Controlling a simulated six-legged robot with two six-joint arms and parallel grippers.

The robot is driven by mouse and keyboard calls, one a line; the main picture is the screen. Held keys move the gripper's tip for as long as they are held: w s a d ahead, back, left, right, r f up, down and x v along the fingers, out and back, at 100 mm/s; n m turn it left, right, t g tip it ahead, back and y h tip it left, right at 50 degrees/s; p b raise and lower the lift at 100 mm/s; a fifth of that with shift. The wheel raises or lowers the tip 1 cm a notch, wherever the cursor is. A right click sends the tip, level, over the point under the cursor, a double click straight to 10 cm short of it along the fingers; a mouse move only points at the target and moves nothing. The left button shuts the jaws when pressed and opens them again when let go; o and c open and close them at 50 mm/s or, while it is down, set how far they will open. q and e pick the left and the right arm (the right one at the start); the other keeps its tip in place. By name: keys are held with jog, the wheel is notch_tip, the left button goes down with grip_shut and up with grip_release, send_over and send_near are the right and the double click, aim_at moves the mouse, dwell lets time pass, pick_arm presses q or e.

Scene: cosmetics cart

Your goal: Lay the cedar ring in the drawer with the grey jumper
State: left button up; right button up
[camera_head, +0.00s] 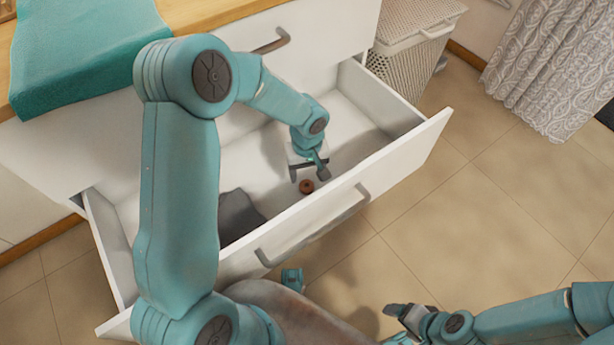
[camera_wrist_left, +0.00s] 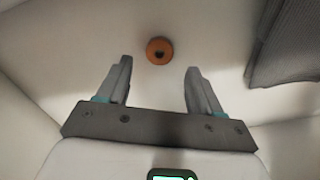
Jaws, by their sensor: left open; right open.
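The cedar ring (camera_head: 306,186) is a small reddish-brown ring lying on the floor of the open white drawer (camera_head: 405,155), near its front wall. It also shows in the left wrist view (camera_wrist_left: 160,50), ahead of and between the fingertips, apart from them. The grey jumper (camera_head: 238,214) lies folded in the same drawer, left of the ring; it shows at the right in the left wrist view (camera_wrist_left: 290,45). My left gripper (camera_head: 309,172) is inside the drawer, open and empty, just above the ring. My right gripper (camera_head: 396,309) is open outside the drawer, low in the head view.
A teal towel (camera_head: 80,62) hangs over the wooden counter above the drawer. A closed drawer front with a handle (camera_head: 272,42) is above. A wicker hamper (camera_head: 410,45) and patterned curtain (camera_head: 555,65) stand at the back right. The tiled floor at right is clear.

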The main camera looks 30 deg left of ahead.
pick_arm(q)
notch_tip(320, 180, up, 6)
jog(key=shift+p, duration=0.65)
